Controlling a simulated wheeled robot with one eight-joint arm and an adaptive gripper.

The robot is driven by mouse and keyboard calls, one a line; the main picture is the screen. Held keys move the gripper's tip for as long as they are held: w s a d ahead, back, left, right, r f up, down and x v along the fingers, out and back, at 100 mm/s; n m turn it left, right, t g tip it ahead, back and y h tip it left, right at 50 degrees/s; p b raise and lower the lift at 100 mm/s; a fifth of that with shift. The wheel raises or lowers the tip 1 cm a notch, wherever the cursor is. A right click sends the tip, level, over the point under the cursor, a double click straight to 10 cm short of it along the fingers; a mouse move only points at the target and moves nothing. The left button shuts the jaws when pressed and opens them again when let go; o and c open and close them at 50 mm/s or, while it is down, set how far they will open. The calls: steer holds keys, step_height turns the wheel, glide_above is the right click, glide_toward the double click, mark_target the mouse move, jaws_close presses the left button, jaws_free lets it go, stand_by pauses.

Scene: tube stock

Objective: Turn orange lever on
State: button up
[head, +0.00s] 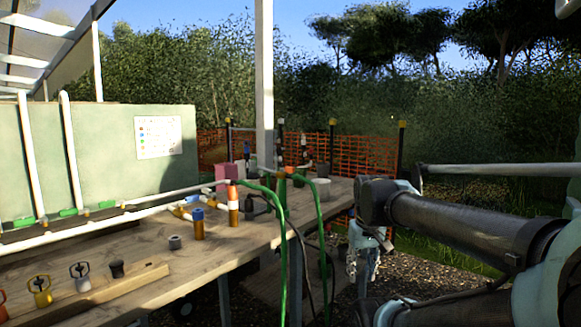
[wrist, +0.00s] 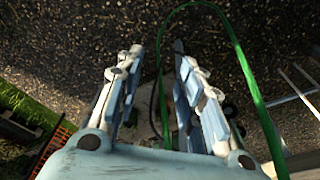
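My gripper (head: 362,270) hangs down to the right of the wooden workbench (head: 130,255) in the head view. In the wrist view my gripper (wrist: 157,48) points at the gravel, its two fingers apart with nothing held between them. No orange lever can be made out for certain. A small orange part (head: 289,170) sits where green hoses meet at the bench's far end. Small orange pieces also show along the white pipe at the left, too small to tell apart.
Green hoses (head: 322,240) loop over the bench's edge; a green hose (wrist: 238,60) also curves beside my right finger in the wrist view. Blue-topped (head: 198,224) and orange-topped (head: 233,205) cylinders stand on the bench. A white post (head: 265,80) rises behind. Gravel lies beside the bench.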

steer(key=w+a+r+n, duration=0.1)
steer(key=w+a+r, duration=0.2)
steer(key=w+r, duration=0.35)
steer(key=w+a+r+n+g, duration=0.15)
steer(key=w+r, duration=0.25)
steer(key=r, duration=0.6)
steer(key=w+a+r+n+t, duration=0.1)
steer(key=w+a+r+n, duration=0.15)
steer(key=w+r, duration=0.4)
step_height(320, 180, up, 18)
steer(key=n+g, duration=0.2)
steer(key=n, duration=0.2)
glide_above(287, 169)
steer(key=d, duration=0.1)
steer(key=shift+t, duration=0.25)
step_height(287, 169, down, 16)
steer(key=shift+w+f, duration=0.15)
steer(key=shift+f, duration=0.05)
jaws_close()
steer(key=shift+d, duration=0.15)
